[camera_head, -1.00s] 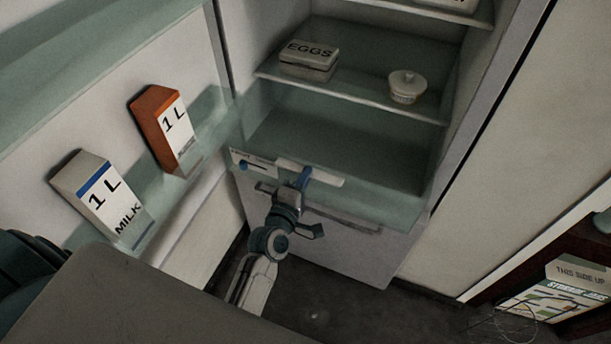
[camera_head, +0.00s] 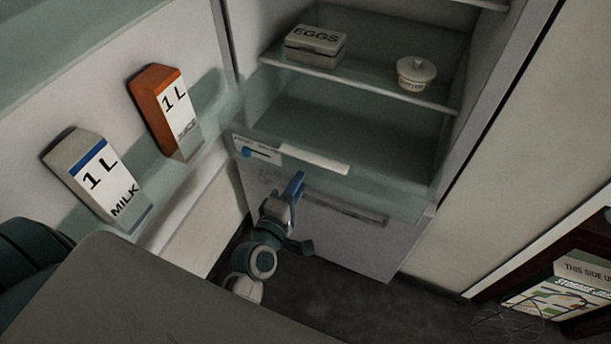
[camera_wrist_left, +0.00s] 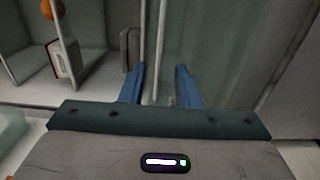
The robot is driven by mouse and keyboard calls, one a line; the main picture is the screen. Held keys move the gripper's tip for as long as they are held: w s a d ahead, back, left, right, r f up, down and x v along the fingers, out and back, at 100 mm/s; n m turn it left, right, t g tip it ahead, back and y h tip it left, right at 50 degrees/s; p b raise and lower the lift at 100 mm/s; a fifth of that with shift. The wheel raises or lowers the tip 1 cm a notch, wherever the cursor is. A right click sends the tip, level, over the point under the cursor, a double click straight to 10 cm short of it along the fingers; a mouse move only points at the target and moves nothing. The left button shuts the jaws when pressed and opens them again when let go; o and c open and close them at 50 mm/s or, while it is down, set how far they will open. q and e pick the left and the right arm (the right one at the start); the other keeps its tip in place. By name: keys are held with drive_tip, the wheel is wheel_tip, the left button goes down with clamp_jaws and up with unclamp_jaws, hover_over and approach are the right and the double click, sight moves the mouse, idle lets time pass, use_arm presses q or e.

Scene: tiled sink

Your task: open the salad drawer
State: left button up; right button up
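The salad drawer (camera_head: 395,190) is the pale, see-through bin at the bottom of the open fridge, below the glass shelves. It looks closed. Its front has a white grip strip (camera_head: 318,160) and a blue slider (camera_head: 258,153) at the left. My left gripper (camera_head: 297,187) has blue fingertips and is just in front of and below the strip in the head view. In the left wrist view the blue fingers (camera_wrist_left: 158,88) stand apart, with pale upright edges seen between them. I cannot tell whether they touch the drawer. My right gripper is not in view.
A white lower front with a bar handle (camera_head: 330,206) is below the drawer. An egg box (camera_head: 315,44) and a lidded butter pot (camera_head: 416,74) stand on the shelf above. Milk (camera_head: 97,177) and an orange juice carton (camera_head: 166,112) stand in the door at left.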

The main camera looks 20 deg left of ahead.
use_arm(q)
drive_tip(key=s+b, duration=0.1)
drive_tip(key=s, duration=0.2)
drive_tip(key=shift+s, duration=0.35)
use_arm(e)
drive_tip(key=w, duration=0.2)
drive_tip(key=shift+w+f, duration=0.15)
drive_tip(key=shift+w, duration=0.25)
use_arm(q)
drive_tip(key=s+f+m+g, duration=0.3)
drive_tip(key=f+m+g, duration=0.1)
drive_tip(key=f, duration=1.3)
drive_tip(key=s+f+m+g, duration=0.2)
drive_tip(key=f+m+g, duration=0.25)
drive_tip(key=f, duration=1.15)
drive_tip(key=s+a+f+m+g, duration=0.4)
drive_tip(key=s+a+f, duration=0.1)
drive_tip(key=s+f, duration=0.7)
drive_tip(key=s+a+f+m+g+y, duration=0.1)
drive_tip(key=s+a+f+m+g, duration=0.3)
drive_tip(key=s+f, duration=0.8)
drive_tip(key=shift+s+a+f+m, duration=0.35)
drive_tip(key=shift+s+a+m, duration=0.4)
drive_tip(key=shift+s+a, duration=0.35)
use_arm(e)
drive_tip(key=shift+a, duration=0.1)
